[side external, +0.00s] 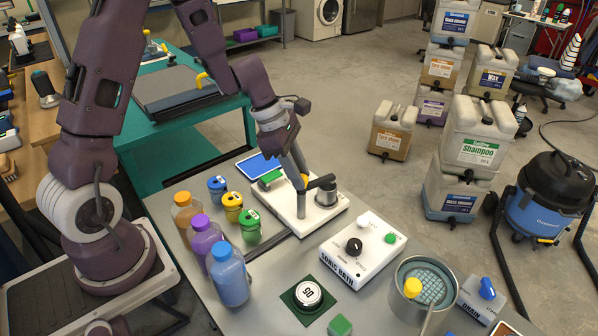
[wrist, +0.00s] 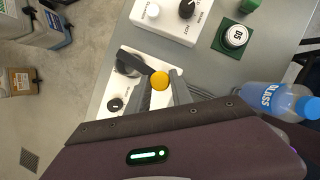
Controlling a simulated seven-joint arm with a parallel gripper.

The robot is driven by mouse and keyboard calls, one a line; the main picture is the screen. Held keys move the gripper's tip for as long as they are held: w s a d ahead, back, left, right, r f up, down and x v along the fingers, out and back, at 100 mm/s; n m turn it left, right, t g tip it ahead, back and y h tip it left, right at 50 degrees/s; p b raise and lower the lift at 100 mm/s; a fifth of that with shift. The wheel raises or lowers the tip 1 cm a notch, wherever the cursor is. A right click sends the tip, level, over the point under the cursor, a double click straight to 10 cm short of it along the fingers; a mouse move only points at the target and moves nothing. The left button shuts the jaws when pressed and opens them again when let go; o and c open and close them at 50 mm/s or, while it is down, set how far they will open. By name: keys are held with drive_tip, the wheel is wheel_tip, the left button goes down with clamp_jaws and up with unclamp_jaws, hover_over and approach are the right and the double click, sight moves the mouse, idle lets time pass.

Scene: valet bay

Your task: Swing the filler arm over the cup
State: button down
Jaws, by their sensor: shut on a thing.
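The filler arm is a short black bar (side external: 322,182) with a yellow knob (side external: 305,179) at one end, above a white base plate (side external: 334,212). My gripper (side external: 300,182) has its grey fingers around the yellow knob. The wrist view shows the knob (wrist: 159,80) between the fingertips and the black bar (wrist: 137,63) running up and left from it. The bar's other end is at a short steel cylinder (side external: 325,196); I cannot tell whether this is the cup or the pivot. A dark round piece (wrist: 115,104) sits on the plate in the wrist view; no other cup shows clearly.
The sonic bath box (side external: 357,252) stands close in front of the plate. Small coloured pots (side external: 232,206) and several bottles (side external: 229,280) stand to the left. A round steel basin (side external: 423,297) is at the lower right. A blue pad (side external: 256,164) lies behind the plate.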

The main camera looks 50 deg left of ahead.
drive_tip(key=shift+n+t, duration=0.3)
drive_tip(key=shift+n, duration=0.6)
drive_tip(key=shift+r, duration=0.1)
drive_tip(key=c, duration=1.1)
unclamp_jaws()
drive_tip(key=shift+y, duration=0.3)
drive_tip(key=shift+c, duration=0.2)
